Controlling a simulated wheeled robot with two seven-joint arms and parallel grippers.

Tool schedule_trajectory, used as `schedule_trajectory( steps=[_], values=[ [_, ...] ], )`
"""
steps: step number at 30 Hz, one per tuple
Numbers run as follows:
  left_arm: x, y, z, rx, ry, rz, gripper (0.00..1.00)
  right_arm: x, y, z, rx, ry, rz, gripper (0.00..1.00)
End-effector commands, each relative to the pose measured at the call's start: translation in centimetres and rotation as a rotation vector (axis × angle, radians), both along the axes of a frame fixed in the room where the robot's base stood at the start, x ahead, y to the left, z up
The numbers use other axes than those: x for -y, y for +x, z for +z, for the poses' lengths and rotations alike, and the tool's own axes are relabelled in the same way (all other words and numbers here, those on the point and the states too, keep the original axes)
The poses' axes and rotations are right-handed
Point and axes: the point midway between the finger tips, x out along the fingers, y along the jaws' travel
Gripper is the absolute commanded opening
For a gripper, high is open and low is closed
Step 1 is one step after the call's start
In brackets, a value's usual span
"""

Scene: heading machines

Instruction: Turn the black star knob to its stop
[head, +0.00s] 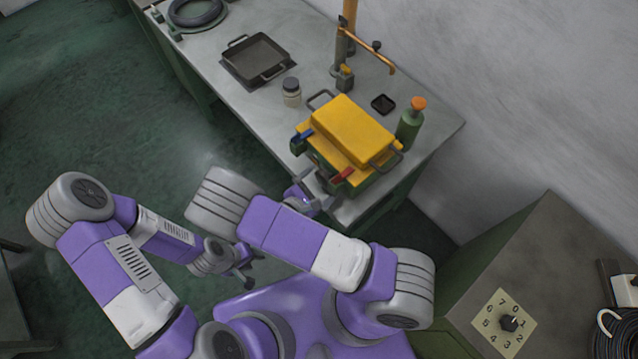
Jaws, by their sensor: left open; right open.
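A black knob (509,322) sits on a pale square dial plate (490,336) marked with digits, on top of the green-sided cabinet (535,250) at the lower right. The knob is too small to tell whether it is star-shaped or how far it is turned. My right gripper (322,190) is open at the front corner of the bench, beside the yellow-topped box and away from the knob. Its fingers are partly hidden by my own arm. My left gripper (246,272) is open and empty over the floor, left of my body and far from the knob.
The grey bench (315,45) carries a yellow-topped box (353,128) with handles, a green bottle (408,130), a jar (291,92), a pan (256,57) and a copper tap (377,59). A black cable coil (615,332) lies right of the dial. The cabinet top behind the dial is clear.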

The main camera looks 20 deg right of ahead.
Motion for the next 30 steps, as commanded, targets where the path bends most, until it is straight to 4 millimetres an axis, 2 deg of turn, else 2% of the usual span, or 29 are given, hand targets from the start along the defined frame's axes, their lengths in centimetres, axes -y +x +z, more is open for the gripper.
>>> schedule_trajectory(
  steps=[1,11,20,30],
  values=[
    [0.0,0.0,0.0,0.0,0.0,0.0,0.42,0.0,0.0,0.0,0.0,0.0,0.0,0.95],
    [0.0,0.0,0.0,0.0,0.0,0.0,0.42,0.0,0.0,0.0,0.0,0.0,0.0,0.45],
    [0.0,0.0,-1.0,0.0,0.0,0.0,0.42,0.0,0.0,-0.2,0.043,0.015,0.002,0.45],
    [0.0,0.0,-5.3,0.0,0.0,0.0,0.42,0.0,-0.2,-0.7,0.253,0.09,0.001,0.45]
  ],
)
